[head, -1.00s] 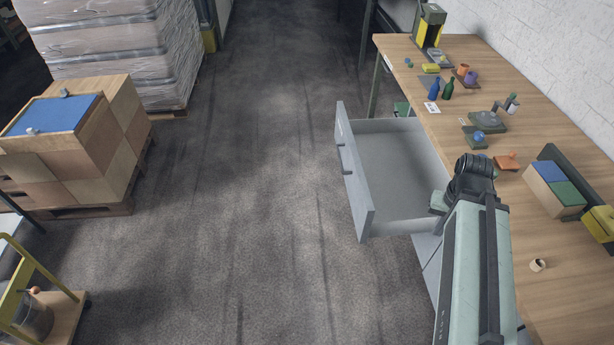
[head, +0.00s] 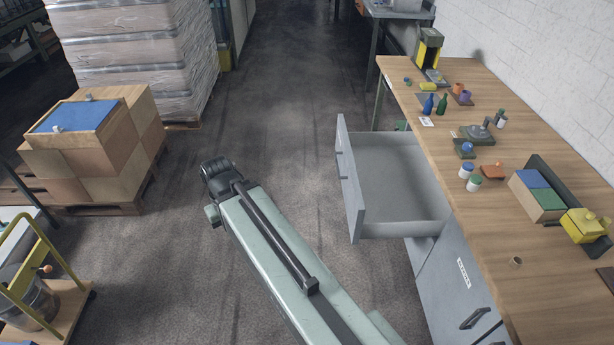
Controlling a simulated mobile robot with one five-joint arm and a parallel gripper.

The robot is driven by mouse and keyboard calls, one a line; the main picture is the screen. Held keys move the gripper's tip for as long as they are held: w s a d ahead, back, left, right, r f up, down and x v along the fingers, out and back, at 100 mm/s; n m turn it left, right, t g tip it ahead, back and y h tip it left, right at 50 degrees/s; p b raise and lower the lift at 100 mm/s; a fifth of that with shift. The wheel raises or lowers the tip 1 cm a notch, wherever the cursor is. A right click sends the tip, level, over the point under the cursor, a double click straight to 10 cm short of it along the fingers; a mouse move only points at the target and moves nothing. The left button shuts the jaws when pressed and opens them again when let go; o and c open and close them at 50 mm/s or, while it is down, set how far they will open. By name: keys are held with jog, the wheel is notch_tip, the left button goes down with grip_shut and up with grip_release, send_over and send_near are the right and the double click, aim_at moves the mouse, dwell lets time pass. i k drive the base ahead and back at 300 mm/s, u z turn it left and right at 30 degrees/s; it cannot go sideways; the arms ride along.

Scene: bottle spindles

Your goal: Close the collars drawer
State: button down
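A grey drawer (head: 349,190) stands pulled far out from the cabinet (head: 445,275) under the workbench. Its inside looks empty from here. Its front panel faces left, toward the aisle; any label on it cannot be read from this angle. My gripper (head: 214,215) is out over the aisle floor, left of the drawer front and well apart from it. Only the dark wrist and a small part of the end show, so its fingers cannot be made out.
The workbench (head: 545,285) carries bottles, jars, a blue and green box (head: 538,196) and a yellow container (head: 583,225). A lower cabinet door has a label and handle. Crates on a pallet (head: 105,209) and a yellow-railed cart (head: 35,255) stand left. The aisle floor between is clear.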

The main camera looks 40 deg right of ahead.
aim_at(390, 187)
jog(key=u, duration=0.2)
jog(key=i, duration=1)
jog(key=z, duration=0.05)
